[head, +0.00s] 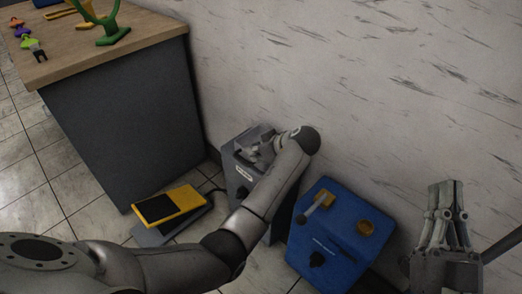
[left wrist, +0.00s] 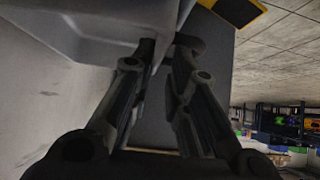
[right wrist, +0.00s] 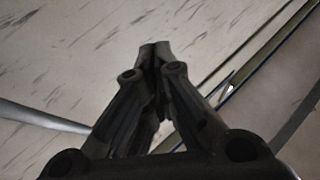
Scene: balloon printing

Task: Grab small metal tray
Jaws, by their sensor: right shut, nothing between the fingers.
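The small metal tray (head: 262,134) sits on top of a grey box (head: 238,178) by the wall, partly hidden by my left gripper. My left gripper (head: 256,152) is at the tray's near side. In the left wrist view the pale tray (left wrist: 75,30) fills the upper left. My left fingertips (left wrist: 168,45) are at its edge, a narrow gap between them. I cannot tell whether they press on it. My right gripper (head: 446,190) is raised at the right, shut and empty; its fingertips meet in the right wrist view (right wrist: 155,48).
A blue box (head: 335,235) with a lever and a yellowish knob stands right of the grey box. A yellow and black device (head: 170,206) lies on the floor at left. A wood-topped counter (head: 150,35) holds small coloured items. The marbled wall (head: 330,80) is close behind.

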